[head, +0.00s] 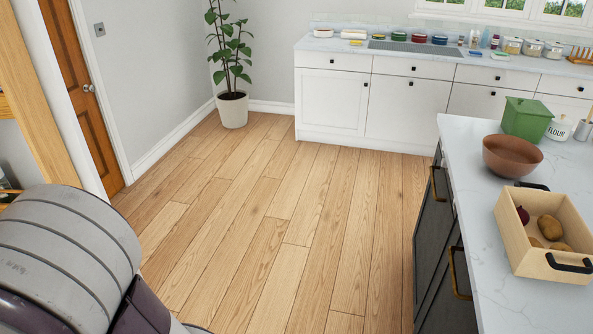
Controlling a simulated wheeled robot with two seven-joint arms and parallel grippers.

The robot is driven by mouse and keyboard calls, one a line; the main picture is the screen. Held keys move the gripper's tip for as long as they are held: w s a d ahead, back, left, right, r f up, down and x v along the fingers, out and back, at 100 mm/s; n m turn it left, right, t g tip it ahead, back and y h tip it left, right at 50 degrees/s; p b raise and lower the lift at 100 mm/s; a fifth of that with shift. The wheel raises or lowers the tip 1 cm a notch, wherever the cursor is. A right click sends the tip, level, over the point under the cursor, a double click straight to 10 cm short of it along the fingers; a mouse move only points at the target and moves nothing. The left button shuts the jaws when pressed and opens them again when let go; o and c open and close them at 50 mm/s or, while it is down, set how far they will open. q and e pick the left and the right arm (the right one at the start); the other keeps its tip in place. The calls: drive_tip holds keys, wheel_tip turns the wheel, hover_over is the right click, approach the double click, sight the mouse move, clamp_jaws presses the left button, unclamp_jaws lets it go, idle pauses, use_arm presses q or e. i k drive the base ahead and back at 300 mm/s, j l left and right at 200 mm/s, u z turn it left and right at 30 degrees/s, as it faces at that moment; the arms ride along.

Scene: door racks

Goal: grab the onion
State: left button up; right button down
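A dark red onion (523,215) lies in a light wooden crate (510,245) at the right of the head view. It sits in the crate's far left part, and only a part of it shows over the wall. Several brown potatoes (550,227) lie beside it in the same crate. The crate stands on the white marble counter top of the island. Neither gripper is in view. A grey and purple part of my own body fills the lower left corner.
The island (500,311) has dark drawers with brass handles facing left. A brown bowl (512,157), a green box (526,119) and a white flour canister (559,128) stand beyond the crate. Wooden floor is clear left of the island. A potted plant (232,108) stands at the back wall.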

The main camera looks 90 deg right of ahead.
sight(524, 217)
drive_tip(key=z, duration=4.35)
drive_tip(key=i+j+z, duration=0.15)
drive_tip(key=z, duration=1.05)
